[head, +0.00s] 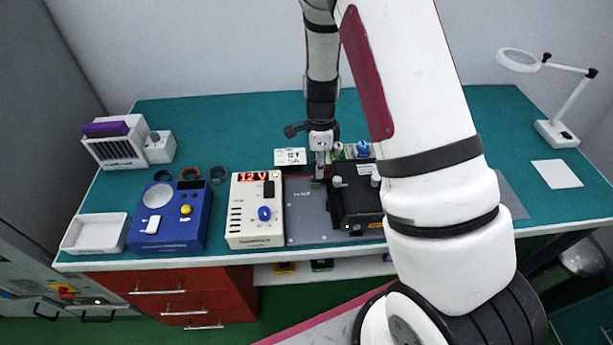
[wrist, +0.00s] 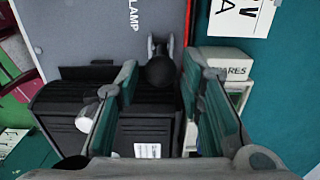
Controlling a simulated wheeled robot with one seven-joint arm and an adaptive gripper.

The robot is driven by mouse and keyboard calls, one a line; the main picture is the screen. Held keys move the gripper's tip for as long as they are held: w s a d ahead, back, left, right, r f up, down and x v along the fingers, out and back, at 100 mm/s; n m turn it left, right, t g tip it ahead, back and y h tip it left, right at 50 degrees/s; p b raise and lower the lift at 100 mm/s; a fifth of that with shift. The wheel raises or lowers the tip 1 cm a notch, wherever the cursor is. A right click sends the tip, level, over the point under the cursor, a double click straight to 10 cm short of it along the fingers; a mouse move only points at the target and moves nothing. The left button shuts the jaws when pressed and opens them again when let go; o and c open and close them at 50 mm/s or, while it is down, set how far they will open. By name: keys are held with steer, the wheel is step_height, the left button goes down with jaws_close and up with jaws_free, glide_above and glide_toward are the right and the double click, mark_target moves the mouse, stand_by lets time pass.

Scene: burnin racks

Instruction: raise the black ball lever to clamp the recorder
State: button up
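The black ball lever (wrist: 161,71) shows in the wrist view, its ball beside a small metal bracket on the grey clamp plate (wrist: 95,30). My gripper (wrist: 163,85) is open, with one finger on each side of the ball in the picture; I see no contact, and the depth between them is unclear. The black recorder (wrist: 58,104) lies below the ball in the wrist view, partly hidden by my fingers. In the head view my gripper (head: 319,178) points down at the left edge of the recorder (head: 358,210), over the plate (head: 305,228). The lever is hidden there.
A white supply (head: 241,215) showing 12 V stands left of the plate, with a blue unit (head: 170,230) and white tray (head: 94,235) further left. A 12V 5A card (head: 290,157) lies behind. A spares box (wrist: 225,62) is close to my right finger. The table's right side is mostly clear.

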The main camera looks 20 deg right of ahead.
steer(key=shift+r+p, duration=1.1)
steer(key=shift+r, duration=3.45)
steer(key=shift+w+a+r, duration=0.1)
steer(key=shift+r, duration=0.1)
steer(key=s+a+r+n+t+y+b, duration=0.15)
steer(key=s+r+n, duration=0.3)
steer(key=r, duration=0.45)
steer(key=s+a+r+n+t, duration=0.1)
steer(key=s+a+r+n, duration=0.25)
steer(key=r+n, duration=0.4)
steer(key=s+r+n+t, duration=0.1)
steer(key=s+r+n, duration=0.2)
steer(key=s, duration=0.4)
steer(key=s+a+r+n+t+h+b, duration=0.1)
steer(key=s+r+n+t, duration=0.1)
steer(key=s+r+n, duration=0.2)
steer(key=s+n, duration=0.2)
steer(key=s, duration=0.2)
steer(key=shift+a+r+n+b, duration=0.2)
steer(key=shift+r+n+b, duration=0.05)
steer(key=shift+n+b, duration=0.05)
